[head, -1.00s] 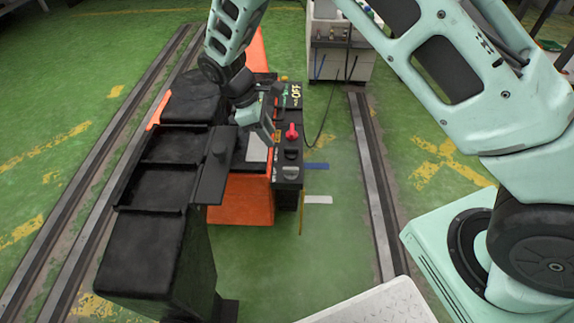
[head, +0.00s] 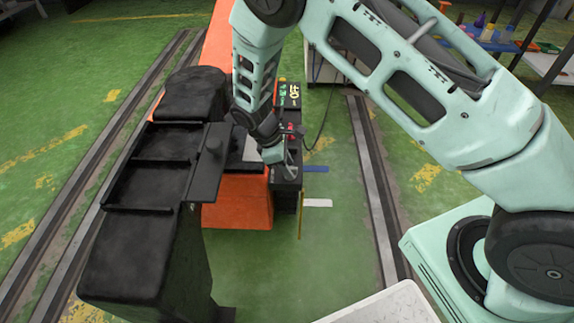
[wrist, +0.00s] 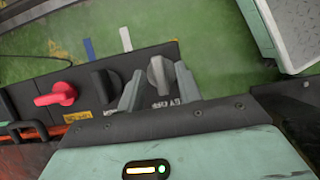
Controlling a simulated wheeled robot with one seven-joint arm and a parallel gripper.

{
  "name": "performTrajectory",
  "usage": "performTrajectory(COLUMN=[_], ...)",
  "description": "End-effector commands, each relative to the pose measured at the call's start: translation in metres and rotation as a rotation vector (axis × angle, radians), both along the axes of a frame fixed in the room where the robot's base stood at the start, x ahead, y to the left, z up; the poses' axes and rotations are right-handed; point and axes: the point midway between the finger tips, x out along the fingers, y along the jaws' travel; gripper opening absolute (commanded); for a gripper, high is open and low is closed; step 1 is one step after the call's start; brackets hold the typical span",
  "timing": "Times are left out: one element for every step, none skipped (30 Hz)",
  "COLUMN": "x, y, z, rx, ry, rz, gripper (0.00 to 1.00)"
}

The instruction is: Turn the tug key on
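The tug's black control panel (head: 286,198) is on the right side of the orange tug (head: 240,205). In the wrist view a grey key-like knob (wrist: 159,74) stands at the panel's near end, with a white label beneath that I cannot read. My gripper (wrist: 160,82) has one finger on each side of this knob, with narrow gaps that look clear. In the head view my gripper (head: 282,162) is low over the near end of the panel and hides the knob. A black knob (wrist: 104,86) and a red handle (wrist: 56,93) sit to the left in the wrist view.
A black stepped body (head: 150,240) stands close on the left of my gripper. Rails (head: 372,190) run along both sides. Blue and white floor strips (head: 317,203) lie right of the panel. Green floor is open there.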

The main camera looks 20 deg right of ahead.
Motion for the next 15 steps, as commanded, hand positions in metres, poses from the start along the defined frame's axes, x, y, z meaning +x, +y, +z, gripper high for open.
performTrajectory(x=[0.0, 0.0, 0.0, 0.0, -0.0001, 0.0, 0.0, 0.0, 0.0, 0.0, 0.0, 0.0, 0.0, 0.0001, 0.0001], y=[-0.0001, 0.0, 0.0, 0.0, 0.0001, 0.0, 0.0002, 0.0002, 0.0002, 0.0002, 0.0002, 0.0002, 0.0003, 0.0002, 0.0002], z=[0.0001, 0.0002, 0.0002, 0.0003, 0.0003, 0.0003, 0.0004, 0.0004, 0.0004, 0.0004, 0.0005, 0.0005, 0.0006, 0.0006, 0.0008], rx=[0.0, 0.0, 0.0, 0.0, 0.0, 0.0, 0.0, 0.0, 0.0, 0.0, 0.0, 0.0, 0.0, 0.0, 0.0], ry=[0.0, 0.0, 0.0, 0.0, 0.0, 0.0, 0.0, 0.0, 0.0, 0.0, 0.0, 0.0, 0.0, 0.0, 0.0], rz=[0.0, 0.0, 0.0, 0.0, 0.0, 0.0, 0.0, 0.0, 0.0, 0.0, 0.0, 0.0, -0.001, -0.002, -0.005], gripper=[0.35, 0.35, 0.35, 0.35, 0.26, 0.15, 0.07, 0.0, 0.0, 0.0, 0.0, 0.0, 0.0, 0.0, 0.0])
